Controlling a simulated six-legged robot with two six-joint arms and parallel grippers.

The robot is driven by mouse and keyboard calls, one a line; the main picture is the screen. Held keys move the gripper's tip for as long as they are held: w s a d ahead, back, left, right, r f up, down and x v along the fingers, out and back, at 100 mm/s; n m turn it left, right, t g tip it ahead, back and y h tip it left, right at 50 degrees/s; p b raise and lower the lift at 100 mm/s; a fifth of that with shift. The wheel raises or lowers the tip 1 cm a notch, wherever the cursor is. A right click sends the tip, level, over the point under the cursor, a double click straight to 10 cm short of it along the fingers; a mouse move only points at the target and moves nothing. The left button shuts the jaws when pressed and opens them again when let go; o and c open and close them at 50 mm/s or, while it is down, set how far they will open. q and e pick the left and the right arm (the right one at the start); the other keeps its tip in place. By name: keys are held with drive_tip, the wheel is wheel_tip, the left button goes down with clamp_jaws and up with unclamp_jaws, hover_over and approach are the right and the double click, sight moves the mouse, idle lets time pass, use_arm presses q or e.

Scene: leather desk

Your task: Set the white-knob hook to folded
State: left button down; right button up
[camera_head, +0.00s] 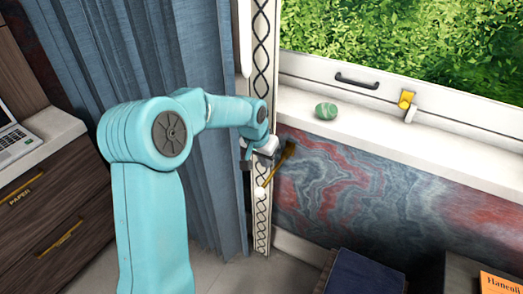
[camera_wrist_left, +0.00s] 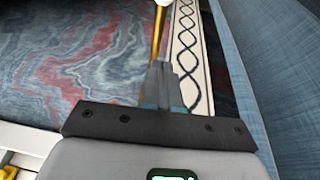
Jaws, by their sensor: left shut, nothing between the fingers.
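The hook is a brass rod (camera_head: 281,164) with a white knob (camera_head: 260,193) at its lower left end. It sticks out from the marbled wall below the window sill, beside the patterned curtain-edge strip. My left gripper (camera_head: 264,160) is at the hook, above the knob. In the left wrist view its closed fingers (camera_wrist_left: 161,82) point along the brass rod (camera_wrist_left: 157,38), and the white knob (camera_wrist_left: 163,3) is cut off at the top edge. The fingers overlap the rod's near part; I cannot tell whether they touch it. My right gripper is in neither view.
A blue curtain (camera_head: 205,60) hangs behind my left arm. The sill (camera_head: 370,128) holds a green stone (camera_head: 326,111), with a yellow latch (camera_head: 406,99) on the window frame. A drawer cabinet (camera_head: 60,215) with a laptop stands left.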

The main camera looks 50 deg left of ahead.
sight(270, 175)
use_arm(q)
drive_tip(key=shift+w+d+f, duration=0.1)
drive_tip(key=shift+d+f, duration=0.1)
drive_tip(key=shift+f, duration=0.65)
drive_tip(key=shift+d+f, duration=0.2)
drive_tip(key=shift+f, duration=0.65)
drive_tip(key=shift+f, duration=0.1)
